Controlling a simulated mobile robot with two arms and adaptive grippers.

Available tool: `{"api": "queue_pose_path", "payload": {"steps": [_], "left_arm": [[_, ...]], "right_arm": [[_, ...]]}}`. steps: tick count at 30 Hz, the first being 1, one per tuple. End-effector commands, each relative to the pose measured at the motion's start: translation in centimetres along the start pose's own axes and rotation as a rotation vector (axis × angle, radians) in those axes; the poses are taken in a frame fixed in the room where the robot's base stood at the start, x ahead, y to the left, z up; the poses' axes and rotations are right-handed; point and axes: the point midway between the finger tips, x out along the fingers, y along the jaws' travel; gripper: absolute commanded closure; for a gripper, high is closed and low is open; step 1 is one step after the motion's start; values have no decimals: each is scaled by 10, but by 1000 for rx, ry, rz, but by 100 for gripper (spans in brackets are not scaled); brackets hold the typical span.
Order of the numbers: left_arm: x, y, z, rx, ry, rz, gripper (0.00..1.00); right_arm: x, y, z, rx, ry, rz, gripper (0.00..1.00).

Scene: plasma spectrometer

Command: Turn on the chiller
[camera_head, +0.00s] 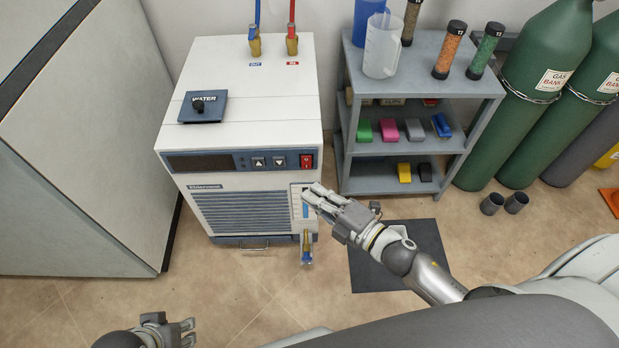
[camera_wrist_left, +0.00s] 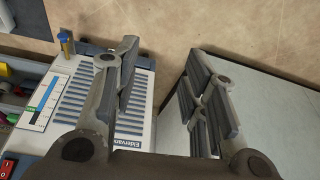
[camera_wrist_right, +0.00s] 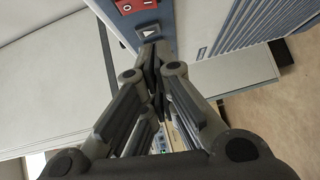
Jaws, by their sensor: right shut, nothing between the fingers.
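The chiller (camera_head: 240,110) is a white box with a blue front panel, a dark display (camera_head: 203,163) and two arrow buttons. Its red rocker switch (camera_head: 307,161) is at the right end of that panel. The switch also shows at the top of the right wrist view (camera_wrist_right: 133,5) and in the lower left corner of the left wrist view (camera_wrist_left: 8,166). My right gripper (camera_head: 308,191) is shut and empty, its tips in front of the chiller, just below the switch in the picture. Contact cannot be told. My left gripper (camera_head: 188,332) is open and empty, low and apart from the chiller.
A grey shelf (camera_head: 425,85) with jugs, sample tubes and coloured blocks stands right of the chiller. Green gas cylinders (camera_head: 540,65) stand further right. A large grey cabinet (camera_head: 75,130) is at the left. A dark mat (camera_head: 375,272) lies on the floor. Floor before the chiller is clear.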

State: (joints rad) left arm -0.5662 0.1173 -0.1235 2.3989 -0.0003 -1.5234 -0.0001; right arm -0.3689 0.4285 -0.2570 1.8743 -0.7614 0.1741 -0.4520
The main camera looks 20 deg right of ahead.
Motion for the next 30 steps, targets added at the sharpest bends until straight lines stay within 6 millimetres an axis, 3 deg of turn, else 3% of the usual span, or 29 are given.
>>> {"api": "queue_pose_path", "payload": {"steps": [3,10,27,30], "left_arm": [[-4,0,0,-1,3,0,60],[-17,-1,2,0,9,-2,60],[-16,-1,1,0,14,-3,60],[-7,2,-13,1,84,2,60]], "right_arm": [[22,1,0,-1,1,3,100],[42,0,22,-1,0,1,100],[48,-2,29,-2,0,3,100],[50,-5,31,-15,-1,18,100]]}}
